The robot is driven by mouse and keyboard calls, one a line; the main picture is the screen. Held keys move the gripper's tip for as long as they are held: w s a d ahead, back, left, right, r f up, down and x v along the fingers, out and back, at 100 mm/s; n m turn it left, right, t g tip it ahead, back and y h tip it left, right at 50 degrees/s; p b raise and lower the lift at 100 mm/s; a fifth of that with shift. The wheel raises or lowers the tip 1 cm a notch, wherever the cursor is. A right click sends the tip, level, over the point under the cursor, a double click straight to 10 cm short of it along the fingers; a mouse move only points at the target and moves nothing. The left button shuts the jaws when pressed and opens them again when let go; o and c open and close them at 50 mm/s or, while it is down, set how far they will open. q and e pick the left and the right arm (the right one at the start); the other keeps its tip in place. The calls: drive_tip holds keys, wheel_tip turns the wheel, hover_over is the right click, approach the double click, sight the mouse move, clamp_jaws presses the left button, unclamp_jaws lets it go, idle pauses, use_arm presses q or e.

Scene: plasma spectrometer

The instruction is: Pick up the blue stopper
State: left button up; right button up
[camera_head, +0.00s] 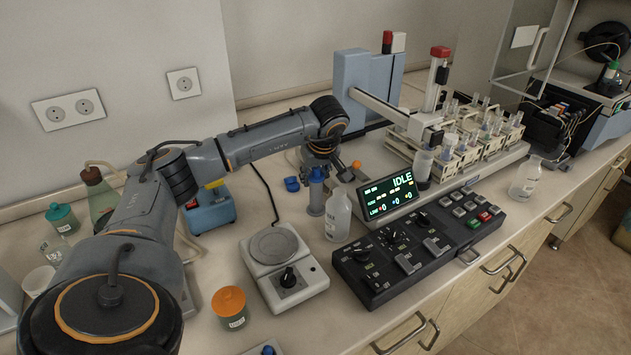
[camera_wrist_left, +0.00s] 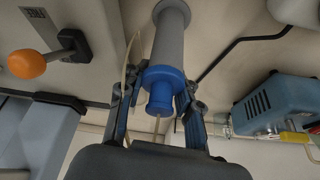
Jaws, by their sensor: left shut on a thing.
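The blue stopper (camera_head: 316,174) sits at the top of an upright grey cylinder (camera_head: 316,198) on the bench. In the left wrist view the stopper (camera_wrist_left: 158,88) is between the two fingers of my left gripper (camera_wrist_left: 160,105), and the grey cylinder (camera_wrist_left: 172,35) runs away from it. My left gripper (camera_head: 320,163) reaches down from above and is shut on the stopper, partly hiding it in the head view. The stopper still meets the cylinder's end; I see no gap. My right gripper is not in view.
A clear bottle (camera_head: 338,215) stands close right of the cylinder, by a control panel (camera_head: 408,250) and an IDLE display (camera_head: 388,195). A hot plate (camera_head: 283,265) stands in front. An orange knob (camera_wrist_left: 27,64) shows in the wrist view.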

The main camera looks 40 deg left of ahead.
use_arm(q)
drive_tip(key=shift+r, duration=0.65)
wheel_tip(320, 180, up, 17)
drive_tip(key=shift+f+b, duration=0.1)
drive_tip(key=shift+b, duration=0.6)
clamp_jaws()
